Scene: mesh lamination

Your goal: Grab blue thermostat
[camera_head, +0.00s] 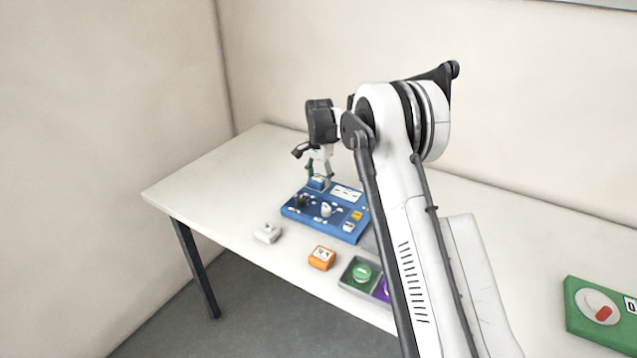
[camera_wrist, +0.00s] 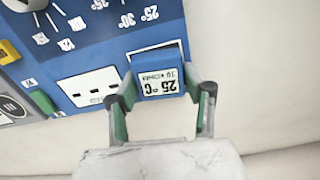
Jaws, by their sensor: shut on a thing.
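The blue thermostat (camera_wrist: 158,75) is a small blue block with a white label reading 25 °C, upside down in the wrist view. My gripper (camera_wrist: 162,96) is shut on it, one green-lined finger on each side. In the head view the thermostat (camera_head: 317,184) shows under my gripper (camera_head: 319,177), at the back left corner of the blue panel (camera_head: 293,211). The blue panel also fills the upper left of the wrist view (camera_wrist: 105,52). I cannot tell whether the thermostat is still touching the panel.
A white block (camera_head: 267,233) and an orange block (camera_head: 321,257) sit in front of the panel. A grey tray (camera_head: 345,284) holds a green round piece (camera_head: 362,273) and a purple piece. A green box (camera_head: 600,312) with a red switch stands at the right. The table's left side (camera_head: 210,185) is clear.

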